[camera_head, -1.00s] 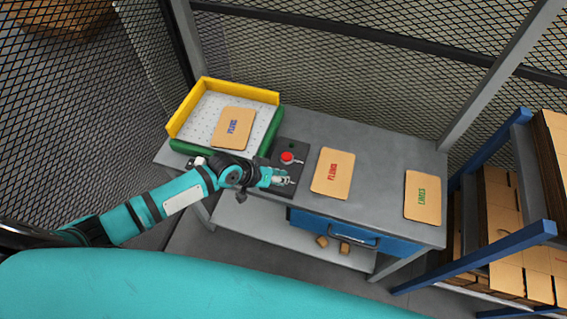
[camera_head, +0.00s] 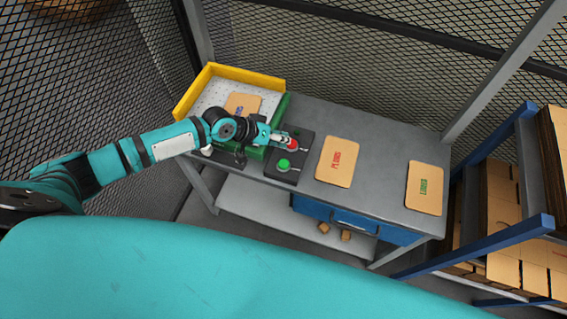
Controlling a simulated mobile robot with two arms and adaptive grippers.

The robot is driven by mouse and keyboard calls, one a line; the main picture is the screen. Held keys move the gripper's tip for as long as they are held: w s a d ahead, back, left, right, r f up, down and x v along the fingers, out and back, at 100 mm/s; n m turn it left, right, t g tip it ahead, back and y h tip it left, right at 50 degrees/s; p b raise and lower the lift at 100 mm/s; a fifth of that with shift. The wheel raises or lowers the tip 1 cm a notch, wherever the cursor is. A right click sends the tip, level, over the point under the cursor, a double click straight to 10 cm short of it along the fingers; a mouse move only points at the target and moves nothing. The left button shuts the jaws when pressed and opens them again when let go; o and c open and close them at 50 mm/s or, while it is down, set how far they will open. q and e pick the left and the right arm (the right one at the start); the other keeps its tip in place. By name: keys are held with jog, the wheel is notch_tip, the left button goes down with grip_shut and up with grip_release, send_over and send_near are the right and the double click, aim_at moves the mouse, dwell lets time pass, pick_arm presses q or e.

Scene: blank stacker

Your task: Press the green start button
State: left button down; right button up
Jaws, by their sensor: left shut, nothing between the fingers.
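The green start button (camera_head: 284,165) is round and in plain view on the front part of a dark control panel (camera_head: 299,172) on the table. A red button (camera_head: 293,146) sits behind it on the same panel. My left gripper (camera_head: 287,140) is shut and empty. Its fingertips are at the red button in the picture and partly cover it, behind the green button and apart from it. I cannot tell whether they touch the red button. My right gripper is not in view.
A yellow-and-green tray (camera_head: 232,73) holds a cardboard blank, partly hidden by my left arm. Two more blanks, one marked in red (camera_head: 337,162) and one in green (camera_head: 424,188), lie on the grey table (camera_head: 380,150). A blue rack (camera_head: 500,245) stands right.

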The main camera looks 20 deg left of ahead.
aim_at(283, 161)
pick_arm(q)
notch_tip(283, 161, down, 8)
jog(key=b, duration=0.6)
jog(key=shift+b, duration=0.3)
dwell(0.8)
jog(key=shift+f, duration=0.35)
